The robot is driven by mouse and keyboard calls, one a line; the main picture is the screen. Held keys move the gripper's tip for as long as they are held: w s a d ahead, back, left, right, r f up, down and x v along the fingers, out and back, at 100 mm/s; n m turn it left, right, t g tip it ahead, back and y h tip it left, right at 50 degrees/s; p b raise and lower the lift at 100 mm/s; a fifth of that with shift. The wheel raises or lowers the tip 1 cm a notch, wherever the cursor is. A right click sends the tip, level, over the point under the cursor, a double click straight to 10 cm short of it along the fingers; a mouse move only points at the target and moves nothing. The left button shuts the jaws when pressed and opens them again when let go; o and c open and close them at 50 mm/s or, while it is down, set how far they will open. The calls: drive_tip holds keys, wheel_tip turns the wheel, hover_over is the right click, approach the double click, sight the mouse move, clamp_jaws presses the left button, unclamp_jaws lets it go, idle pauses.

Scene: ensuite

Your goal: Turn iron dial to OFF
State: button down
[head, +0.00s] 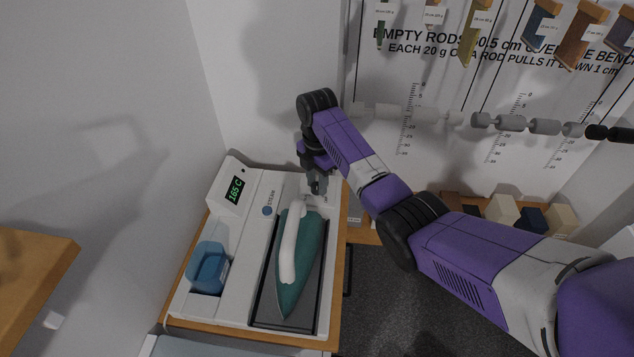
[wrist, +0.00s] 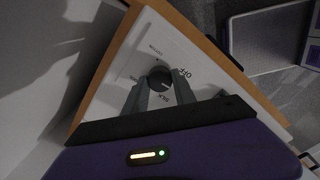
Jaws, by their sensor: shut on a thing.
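The iron dial (wrist: 159,77) is a dark round knob on a white panel in the wrist view. OFF is printed to its right, SILK below it and another label above it. A small pale mark shows on the knob near its lower right; I cannot tell its exact setting. My gripper (wrist: 159,86) is shut on the dial, one grey finger on each side. In the head view my gripper (head: 317,187) points down at the back right of the white ironing station (head: 183,300), and hides the dial there. The teal iron (head: 302,262) with a white handle lies in front of it.
A display (head: 235,189) on the station reads 165 C, and a blue button (head: 267,211) is marked STEAM. A blue water tank (head: 208,265) sits at its left. A wall stands close behind. Hanging rods and several blocks are to the right.

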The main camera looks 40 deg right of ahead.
sight(317, 185)
drive_tip(key=n, duration=0.4)
drive_tip(key=shift+r, duration=0.1)
drive_tip(key=shift+n, duration=1.9)
drive_tip(key=shift+w, duration=0.1)
drive_tip(key=c, duration=1)
unclamp_jaws()
wheel_tip(317, 185, up, 8)
drive_tip(key=shift+f+b, duration=0.1)
drive_tip(key=shift+b, duration=0.8)
